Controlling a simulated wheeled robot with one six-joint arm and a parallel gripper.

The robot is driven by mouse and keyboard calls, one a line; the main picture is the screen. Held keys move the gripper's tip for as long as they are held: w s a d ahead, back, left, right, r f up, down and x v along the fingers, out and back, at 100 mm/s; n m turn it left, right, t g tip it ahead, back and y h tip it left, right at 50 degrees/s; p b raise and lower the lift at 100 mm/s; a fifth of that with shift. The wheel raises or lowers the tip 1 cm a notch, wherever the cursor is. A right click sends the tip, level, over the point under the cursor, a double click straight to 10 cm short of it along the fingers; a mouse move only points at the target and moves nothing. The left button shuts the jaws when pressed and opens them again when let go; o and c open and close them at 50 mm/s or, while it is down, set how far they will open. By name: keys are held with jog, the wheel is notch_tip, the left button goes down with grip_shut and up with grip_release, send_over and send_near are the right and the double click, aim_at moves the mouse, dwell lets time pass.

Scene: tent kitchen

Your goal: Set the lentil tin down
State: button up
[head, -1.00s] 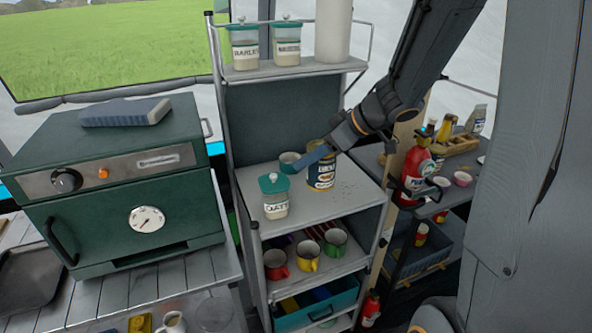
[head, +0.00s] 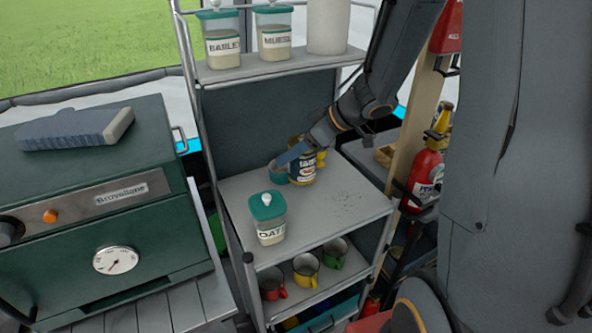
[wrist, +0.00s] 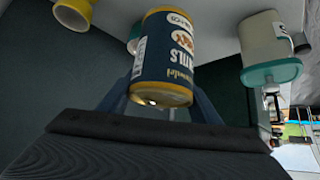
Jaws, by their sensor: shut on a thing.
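The lentil tin (head: 302,165), dark blue with a gold rim and a pale label, is upright over the back of the grey middle shelf (head: 325,215). My gripper (head: 296,153) is shut on it, with blue fingers on either side. In the wrist view, the tin (wrist: 166,55) sits between the fingers (wrist: 160,100), its label partly turned away. I cannot tell whether its base touches the shelf. A teal cup (head: 278,173) is just left of the tin and partly hidden. A yellow cup (head: 321,158) shows behind it on the right.
A teal-lidded OATS jar (head: 267,220) stands at the shelf's front left. Dark specks (head: 347,203) mark the open shelf area at right. Jars and a white cylinder (head: 328,27) stand on the shelf above. Coloured mugs (head: 306,270) stand below. A green oven (head: 110,220) is at left.

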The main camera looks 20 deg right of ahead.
aim_at(292, 166)
jog(key=shift+a+f, duration=0.2)
jog(key=shift+f, duration=2.45)
jog(key=o, duration=1)
jog(key=shift+f, duration=0.15)
jog(key=o, duration=0.4)
